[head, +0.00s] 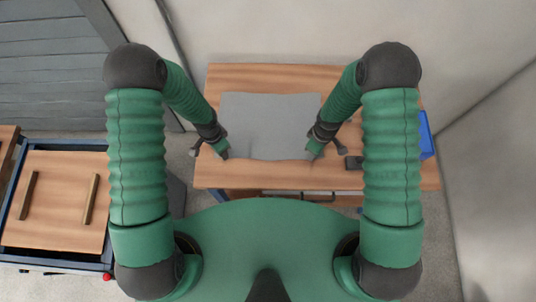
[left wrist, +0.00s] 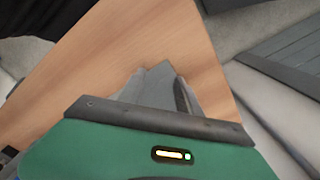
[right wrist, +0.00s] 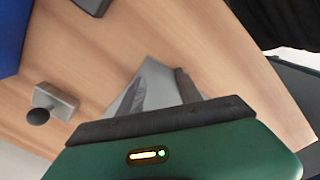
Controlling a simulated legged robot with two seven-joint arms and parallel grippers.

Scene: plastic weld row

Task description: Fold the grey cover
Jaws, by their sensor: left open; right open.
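The grey cover (head: 268,118) lies spread out flat on the wooden table, with slight creases near its front edge. My left gripper (head: 224,154) is open at the cover's front left corner. My right gripper (head: 315,154) is open at the cover's front right corner. In the left wrist view a corner of the cover (left wrist: 155,85) shows between the open fingers. In the right wrist view a corner of the cover (right wrist: 158,82) also shows between the open fingers. Whether the fingers touch the cloth is unclear.
The wooden table (head: 300,177) has bare wood around the cover. A dark block (head: 353,162) sits right of my right gripper. A grey object with a dark knob (right wrist: 53,103) lies nearby. A blue bin (head: 427,135) is at the right edge. A wood-topped cart (head: 57,205) stands left.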

